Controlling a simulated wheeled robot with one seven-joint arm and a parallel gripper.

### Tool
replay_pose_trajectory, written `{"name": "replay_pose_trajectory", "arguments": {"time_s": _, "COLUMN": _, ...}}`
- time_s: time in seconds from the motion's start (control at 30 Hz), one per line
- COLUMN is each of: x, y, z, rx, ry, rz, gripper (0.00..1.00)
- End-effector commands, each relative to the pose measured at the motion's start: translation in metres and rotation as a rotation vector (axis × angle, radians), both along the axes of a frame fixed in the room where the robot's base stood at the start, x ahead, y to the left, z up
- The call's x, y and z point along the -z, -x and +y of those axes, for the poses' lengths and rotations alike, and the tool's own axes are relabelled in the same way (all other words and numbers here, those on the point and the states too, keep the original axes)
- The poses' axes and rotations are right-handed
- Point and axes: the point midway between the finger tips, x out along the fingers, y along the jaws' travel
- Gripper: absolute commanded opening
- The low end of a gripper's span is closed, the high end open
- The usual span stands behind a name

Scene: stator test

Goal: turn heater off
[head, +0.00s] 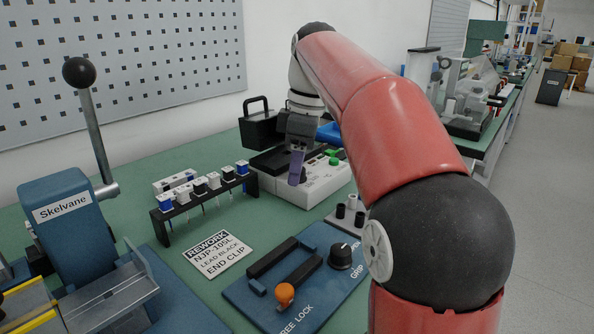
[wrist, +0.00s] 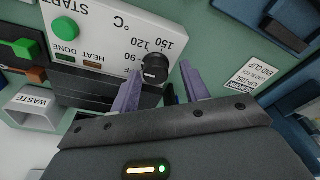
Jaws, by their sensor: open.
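The heater is a pale box (head: 325,182) with a green button, beyond the blue fixture plate in the head view. In the wrist view its panel (wrist: 100,28) reads START, °C, 150, 120, 90 and OFF, with HEAT and DONE windows. A black dial knob (wrist: 154,68) sits beside the numbers; I cannot tell its setting surely. My gripper (wrist: 160,70) is open, its purple fingers on either side of the knob in that view; contact cannot be told. In the head view my gripper (head: 297,168) is over the heater's near left part, hiding most of the knob.
A rack of small connectors (head: 200,189) stands left of the heater. A blue plate (head: 300,280) with an orange-knobbed lever and black grip dial lies in front. A blue lever press (head: 65,215) stands at left. A WASTE bin (wrist: 30,105) is beside the heater.

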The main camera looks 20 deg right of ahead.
Motion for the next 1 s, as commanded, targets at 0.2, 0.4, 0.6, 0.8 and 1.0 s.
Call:
{"name": "replay_pose_trajectory", "arguments": {"time_s": 0.2, "x": -0.013, "y": -0.001, "z": -0.001, "rx": 0.003, "ry": 0.002, "rz": -0.004, "gripper": 0.45}}
{"name": "replay_pose_trajectory", "arguments": {"time_s": 0.4, "x": -0.043, "y": -0.001, "z": -0.002, "rx": 0.003, "ry": 0.002, "rz": -0.005, "gripper": 0.45}}
{"name": "replay_pose_trajectory", "arguments": {"time_s": 0.6, "x": -0.060, "y": -0.001, "z": -0.001, "rx": 0.005, "ry": 0.002, "rz": -0.004, "gripper": 0.45}}
{"name": "replay_pose_trajectory", "arguments": {"time_s": 0.8, "x": -0.061, "y": 0.000, "z": -0.001, "rx": 0.004, "ry": 0.002, "rz": -0.002, "gripper": 0.45}}
{"name": "replay_pose_trajectory", "arguments": {"time_s": 1.0, "x": -0.062, "y": 0.000, "z": -0.002, "rx": 0.062, "ry": 0.006, "rz": -0.001, "gripper": 0.45}}
